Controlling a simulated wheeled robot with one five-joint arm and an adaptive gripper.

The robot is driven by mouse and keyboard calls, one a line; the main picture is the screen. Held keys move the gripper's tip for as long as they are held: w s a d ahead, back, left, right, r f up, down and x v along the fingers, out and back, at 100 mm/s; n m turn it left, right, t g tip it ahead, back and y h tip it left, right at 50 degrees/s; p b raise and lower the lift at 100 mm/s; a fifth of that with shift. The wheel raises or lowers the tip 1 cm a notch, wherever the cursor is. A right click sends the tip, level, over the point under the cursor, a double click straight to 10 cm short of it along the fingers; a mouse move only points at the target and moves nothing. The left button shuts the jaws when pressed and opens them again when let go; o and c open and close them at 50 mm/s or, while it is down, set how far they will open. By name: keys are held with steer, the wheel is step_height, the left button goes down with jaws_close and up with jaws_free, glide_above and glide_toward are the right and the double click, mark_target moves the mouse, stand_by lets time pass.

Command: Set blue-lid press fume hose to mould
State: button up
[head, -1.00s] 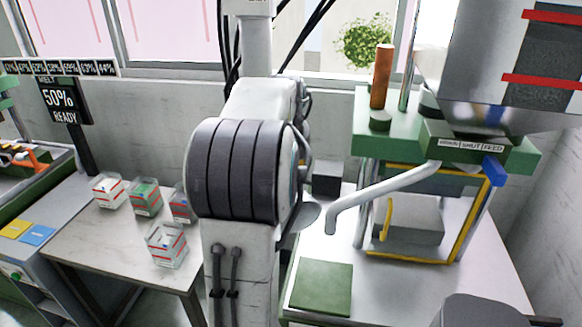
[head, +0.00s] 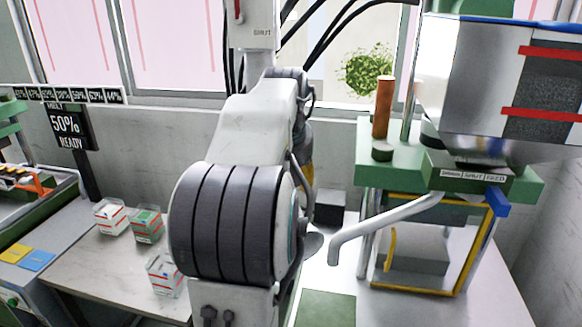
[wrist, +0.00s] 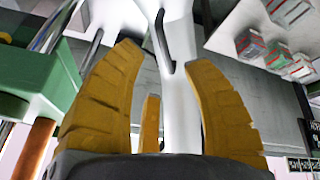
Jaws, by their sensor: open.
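The press with the blue lid stands at the right of the head view, with a green body (head: 410,152) and a steel hopper (head: 477,75). The blue lid (head: 545,22) shows only as an edge at the top. A grey bent pipe (head: 385,228), perhaps the fume hose, slopes from the press towards my arm; its free end points down. The mould area shows a grey block (head: 418,247) inside a yellow frame. My gripper (wrist: 160,55) has its yellow fingers spread and empty in the wrist view. In the head view my arm mostly hides it.
A label plate (head: 472,172) with a blue handle (head: 497,202) is on the press front. An orange cylinder (head: 383,108) stands on its top. Small clear bins (head: 146,225) stand on the left table (head: 100,265). A green pad (head: 326,308) lies before the press.

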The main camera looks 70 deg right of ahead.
steer(key=shift+v, duration=2.1)
